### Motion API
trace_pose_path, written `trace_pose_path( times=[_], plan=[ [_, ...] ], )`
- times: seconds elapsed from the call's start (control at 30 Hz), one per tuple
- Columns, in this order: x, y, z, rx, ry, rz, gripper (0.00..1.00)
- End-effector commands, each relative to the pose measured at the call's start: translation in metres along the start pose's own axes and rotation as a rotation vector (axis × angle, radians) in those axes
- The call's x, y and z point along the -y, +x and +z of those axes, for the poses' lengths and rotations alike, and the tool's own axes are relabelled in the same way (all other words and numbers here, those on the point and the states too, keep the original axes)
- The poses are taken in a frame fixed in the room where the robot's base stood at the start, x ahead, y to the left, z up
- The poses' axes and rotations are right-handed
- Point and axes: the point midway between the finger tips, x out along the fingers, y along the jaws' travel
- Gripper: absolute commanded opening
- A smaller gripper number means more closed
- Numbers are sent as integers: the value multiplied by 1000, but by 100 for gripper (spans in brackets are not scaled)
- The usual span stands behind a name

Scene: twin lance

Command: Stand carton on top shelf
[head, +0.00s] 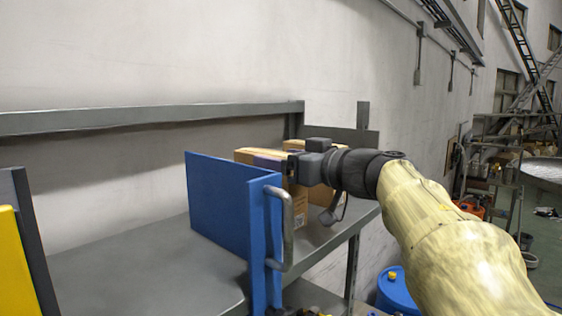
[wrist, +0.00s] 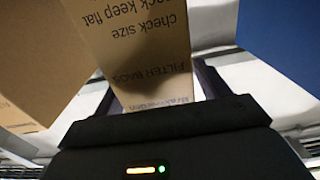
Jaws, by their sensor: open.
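A brown carton (wrist: 135,45) printed "FILTER BAGS" and "check size" shows in the wrist view, between the two fingers of my gripper (wrist: 155,98). The gripper is open around its near end; I cannot tell whether either finger touches it. In the head view a carton (head: 300,218) stands on the grey shelf (head: 150,262), largely hidden behind my gripper (head: 297,168) and the blue panel. A second carton (wrist: 35,60) is close on the left in the wrist view.
A blue upright panel (head: 228,205) with a metal handle (head: 284,228) stands on the shelf, left of my gripper. It is close on the right in the wrist view (wrist: 283,40). A yellow panel (head: 12,260) is at far left. The shelf between them is bare.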

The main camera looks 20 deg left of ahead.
Motion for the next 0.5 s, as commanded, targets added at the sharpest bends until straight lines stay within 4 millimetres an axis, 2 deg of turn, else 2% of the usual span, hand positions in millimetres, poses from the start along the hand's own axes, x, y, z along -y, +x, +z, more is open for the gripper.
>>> trace_pose_path(
  times=[0.5],
  plan=[
    [0,-95,3,-3,0,1,74]
  ],
)
